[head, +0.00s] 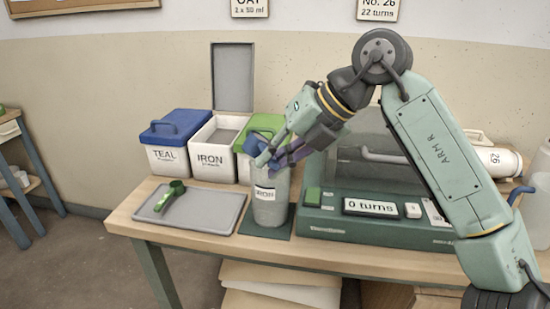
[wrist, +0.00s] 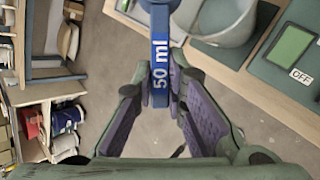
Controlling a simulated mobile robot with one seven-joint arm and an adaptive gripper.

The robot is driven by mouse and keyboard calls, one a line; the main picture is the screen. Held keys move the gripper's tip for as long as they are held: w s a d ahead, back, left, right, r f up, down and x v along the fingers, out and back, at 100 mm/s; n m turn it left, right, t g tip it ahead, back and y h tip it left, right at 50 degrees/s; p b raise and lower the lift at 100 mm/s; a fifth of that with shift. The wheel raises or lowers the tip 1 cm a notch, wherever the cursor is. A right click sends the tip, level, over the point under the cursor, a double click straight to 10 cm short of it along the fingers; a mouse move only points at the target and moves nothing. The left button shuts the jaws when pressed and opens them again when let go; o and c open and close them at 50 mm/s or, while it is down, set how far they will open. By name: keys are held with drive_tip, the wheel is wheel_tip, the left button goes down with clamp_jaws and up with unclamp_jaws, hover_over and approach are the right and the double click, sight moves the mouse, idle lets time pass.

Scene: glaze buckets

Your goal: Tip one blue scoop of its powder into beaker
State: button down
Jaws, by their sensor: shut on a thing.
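My gripper (head: 276,158) is shut on the handle of the blue scoop (wrist: 160,55), which is marked 50 ml. The fingers (wrist: 160,88) hold the handle upright in the wrist view. In the head view the blue scoop (head: 254,145) shows at the mouth of the beaker (head: 270,205), partly hidden by my fingers. The beaker is clear with a white label and stands on a dark green mat; it also shows in the wrist view (wrist: 222,22). The scoop's bowl is mostly out of the wrist view, so I cannot tell whether it holds powder.
A green scoop (head: 170,193) lies on a grey tray (head: 222,212). Behind stand a blue-lidded TEAL bucket (head: 168,158), an open IRON bucket (head: 210,167) and a green-lidded bucket (head: 243,168). Right of the beaker is a machine (head: 375,228) reading 0 turns. A labelled jar (head: 500,160) lies behind my arm.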

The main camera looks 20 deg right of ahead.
idle(0.3)
drive_tip(key=shift+d+r+m+y+b, duration=0.1)
drive_tip(key=shift+m+y+b, duration=0.1)
drive_tip(key=shift+y, duration=0.4)
drive_tip(key=shift+d+m+y+b, duration=0.1)
drive_tip(key=shift+y+b, duration=0.05)
drive_tip(key=shift+y, duration=0.45)
drive_tip(key=shift+r+t+y, duration=0.25)
drive_tip(key=shift+t+y, duration=0.15)
drive_tip(key=shift+d+r+m+t+y+b, duration=0.2)
drive_tip(key=shift+y+b, duration=0.25)
drive_tip(key=shift+y, duration=0.3)
drive_tip(key=shift+d+f+m+t+y+b, duration=0.1)
drive_tip(key=shift+m+t+y+b, duration=0.2)
drive_tip(key=shift+y, duration=0.45)
drive_tip(key=shift+r, duration=0.15)
wheel_tip(320, 180, up, 5)
drive_tip(key=n+g+h+p, duration=0.1)
drive_tip(key=h, duration=0.3)
drive_tip(key=n+h+p, duration=0.1)
drive_tip(key=h+p, duration=0.1)
drive_tip(key=h, duration=0.2)
drive_tip(key=n+g+h+p, duration=0.1)
drive_tip(key=h+p, duration=0.1)
drive_tip(key=h, duration=0.2)
drive_tip(key=shift+g+h, duration=0.3)
